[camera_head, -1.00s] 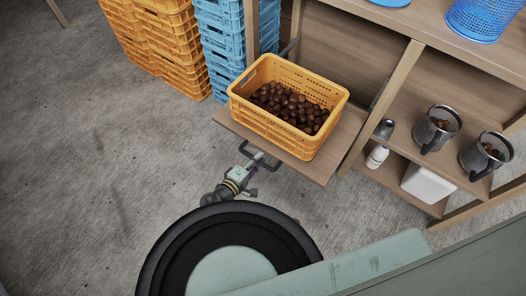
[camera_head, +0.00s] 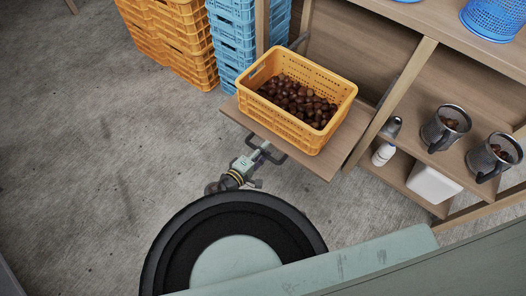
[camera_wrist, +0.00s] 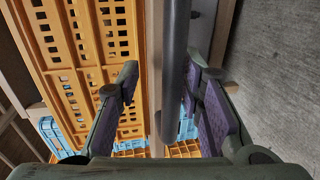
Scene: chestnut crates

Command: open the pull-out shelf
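The pull-out shelf (camera_head: 333,163) stands out from the wooden rack, with an orange crate (camera_head: 297,131) of chestnuts on it. A dark bar handle (camera_head: 277,158) sits on its front edge. My gripper (camera_head: 257,155) is at this handle, below the shelf front. In the wrist view the handle (camera_wrist: 174,70) runs lengthwise between the two purple-padded fingers of my gripper (camera_wrist: 160,75). The fingers are apart. The bar lies nearer the right finger, with a clear gap to the left one; contact on the right cannot be told.
Stacks of orange crates (camera_head: 180,45) and blue crates (camera_head: 238,40) stand left of the rack. On the rack (camera_head: 405,85) are metal mugs (camera_head: 444,127), a white bottle (camera_head: 383,154) and a blue basket (camera_head: 493,17). The concrete floor at left is clear.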

